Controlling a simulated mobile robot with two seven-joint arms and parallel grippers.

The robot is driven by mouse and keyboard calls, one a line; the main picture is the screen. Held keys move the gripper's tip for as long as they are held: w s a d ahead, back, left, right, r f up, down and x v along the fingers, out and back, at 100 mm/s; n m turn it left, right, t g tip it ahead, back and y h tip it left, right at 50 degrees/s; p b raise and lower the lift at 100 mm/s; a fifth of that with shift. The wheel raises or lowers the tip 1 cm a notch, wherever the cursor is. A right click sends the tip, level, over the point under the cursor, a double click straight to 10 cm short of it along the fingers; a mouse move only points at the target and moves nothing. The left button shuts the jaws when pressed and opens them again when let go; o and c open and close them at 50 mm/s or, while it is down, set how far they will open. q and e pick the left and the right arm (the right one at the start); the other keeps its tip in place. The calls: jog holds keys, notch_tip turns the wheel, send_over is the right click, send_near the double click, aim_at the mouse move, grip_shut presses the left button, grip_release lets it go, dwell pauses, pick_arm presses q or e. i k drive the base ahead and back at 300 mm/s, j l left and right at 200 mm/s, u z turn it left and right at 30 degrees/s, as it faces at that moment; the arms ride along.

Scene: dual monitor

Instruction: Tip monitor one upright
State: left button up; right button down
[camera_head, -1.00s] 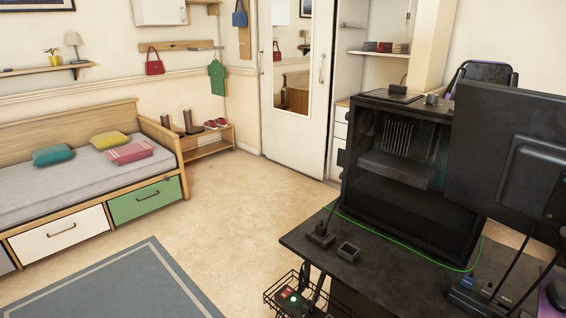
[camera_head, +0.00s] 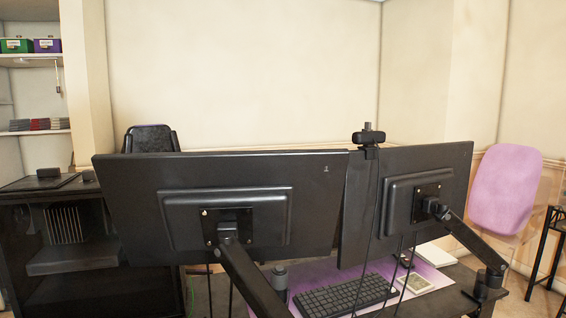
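Two black monitors show from behind in the head view. The left monitor (camera_head: 130,205) is the larger in view and sits on a black monitor arm (camera_head: 252,280); its top edge slopes slightly. The right monitor (camera_head: 452,175) is angled beside it on its own black arm (camera_head: 470,240). Both are up off the desk. Which of them is monitor one, I cannot tell. The screens face away and are hidden. Neither of my grippers is in view.
A black webcam (camera_head: 369,136) stands above the monitors' meeting edges. A keyboard (camera_head: 345,296) lies on a purple mat (camera_head: 437,279) on the desk. A black PC case (camera_head: 60,265) stands at left. A pink chair (camera_head: 505,190) is at right.

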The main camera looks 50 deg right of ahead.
aim_at(165, 209)
jog(key=z, duration=1.4)
